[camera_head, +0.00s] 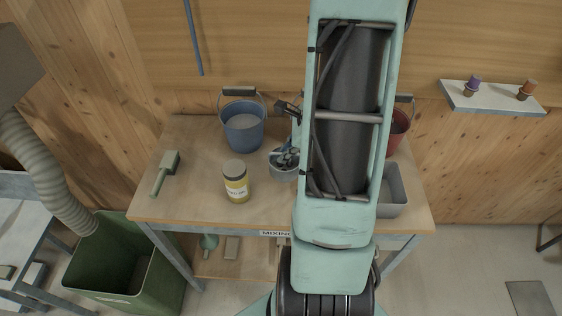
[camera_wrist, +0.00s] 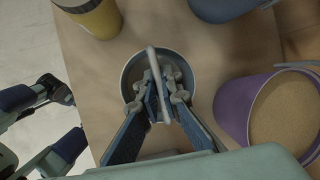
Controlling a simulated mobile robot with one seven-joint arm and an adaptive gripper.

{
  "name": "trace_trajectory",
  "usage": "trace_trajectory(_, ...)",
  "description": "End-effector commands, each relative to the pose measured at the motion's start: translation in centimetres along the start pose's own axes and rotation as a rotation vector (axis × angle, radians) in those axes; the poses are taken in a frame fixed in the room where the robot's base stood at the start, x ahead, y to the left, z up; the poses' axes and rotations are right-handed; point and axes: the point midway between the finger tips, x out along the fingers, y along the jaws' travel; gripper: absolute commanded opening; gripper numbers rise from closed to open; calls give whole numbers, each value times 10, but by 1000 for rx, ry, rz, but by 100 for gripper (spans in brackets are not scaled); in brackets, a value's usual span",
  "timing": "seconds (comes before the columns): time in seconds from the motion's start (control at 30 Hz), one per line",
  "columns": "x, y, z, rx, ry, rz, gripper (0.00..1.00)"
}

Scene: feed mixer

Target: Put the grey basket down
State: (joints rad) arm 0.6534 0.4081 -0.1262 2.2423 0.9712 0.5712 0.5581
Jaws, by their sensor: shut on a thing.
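The grey basket (camera_head: 284,174) is a small round pail at the middle of the wooden table (camera_head: 205,200). It also shows in the wrist view (camera_wrist: 131,77), with its thin handle standing up across its mouth. My gripper (camera_wrist: 162,88) is shut on the handle, with both fingers over the basket's opening. In the head view my gripper (camera_head: 286,155) is just above the basket, and my arm hides part of the scene to its right. The basket looks upright and close to the tabletop. I cannot tell whether its base touches the wood.
A yellow jar (camera_head: 237,182) stands left of the basket, and a blue bucket (camera_head: 243,126) behind it. The wrist view shows a purple bucket of grain (camera_wrist: 285,112) close by. A red bucket (camera_head: 399,127) and grey tray (camera_head: 393,186) are right.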

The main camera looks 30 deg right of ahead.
Motion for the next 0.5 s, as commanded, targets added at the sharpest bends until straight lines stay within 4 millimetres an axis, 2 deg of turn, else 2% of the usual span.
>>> trace_trajectory(0.27, 26, -5, 3, 1, 0, 2, 0)
trace_trajectory(0.4, 45, 0, -7, 2, 0, 1, 0)
trace_trajectory(0.5, 49, 0, -8, 1, 1, -1, 0)
